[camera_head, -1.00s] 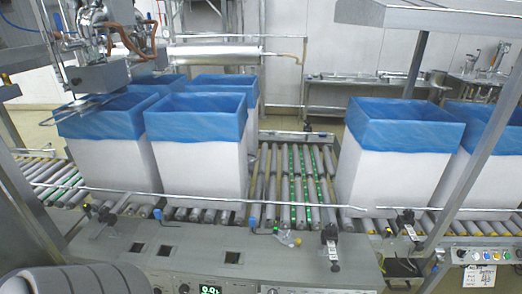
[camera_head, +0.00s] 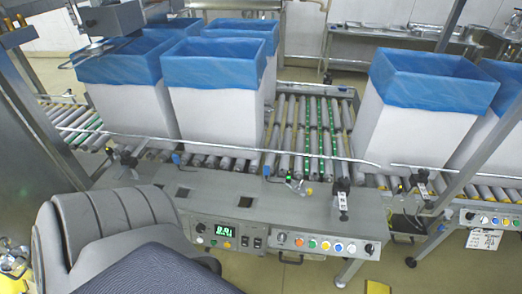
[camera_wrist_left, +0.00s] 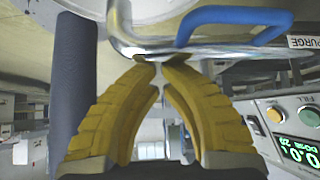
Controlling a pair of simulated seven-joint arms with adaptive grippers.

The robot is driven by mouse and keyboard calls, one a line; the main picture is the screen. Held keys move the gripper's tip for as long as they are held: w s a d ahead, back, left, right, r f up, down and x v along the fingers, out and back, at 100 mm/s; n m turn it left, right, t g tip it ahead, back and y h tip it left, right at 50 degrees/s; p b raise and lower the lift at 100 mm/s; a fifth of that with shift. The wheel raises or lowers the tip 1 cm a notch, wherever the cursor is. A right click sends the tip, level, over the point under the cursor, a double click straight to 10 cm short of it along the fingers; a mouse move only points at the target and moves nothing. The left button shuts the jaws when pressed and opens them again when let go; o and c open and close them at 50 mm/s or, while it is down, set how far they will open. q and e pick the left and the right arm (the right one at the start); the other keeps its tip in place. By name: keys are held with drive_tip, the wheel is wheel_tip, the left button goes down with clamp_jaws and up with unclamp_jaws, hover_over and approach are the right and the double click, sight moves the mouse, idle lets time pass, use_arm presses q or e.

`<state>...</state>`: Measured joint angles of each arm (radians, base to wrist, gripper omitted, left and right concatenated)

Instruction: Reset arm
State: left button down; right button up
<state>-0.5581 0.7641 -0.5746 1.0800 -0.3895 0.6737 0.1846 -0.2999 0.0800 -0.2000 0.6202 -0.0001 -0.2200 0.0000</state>
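My left gripper (camera_wrist_left: 159,68) shows in the left wrist view. Its two yellow ribbed fingers converge, with the tips almost together and nothing visible held between them. A metal edge with a blue handle (camera_wrist_left: 235,14) lies just beyond the tips; I cannot tell whether they touch it. A control panel (camera_wrist_left: 290,130) with buttons and a green display is at the right. Neither gripper shows in the head view.
White boxes with blue liners, such as the middle one (camera_head: 212,110) and the right one (camera_head: 415,125), stand on the roller conveyor (camera_head: 305,125). A metal rail (camera_head: 310,155) and control console (camera_head: 290,238) run in front.

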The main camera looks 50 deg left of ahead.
use_arm(q)
drive_tip(key=shift+w+d+f, duration=0.15)
drive_tip(key=shift+d+f, duration=0.15)
drive_tip(key=shift+f, duration=0.05)
drive_tip(key=shift+a+r, duration=0.1)
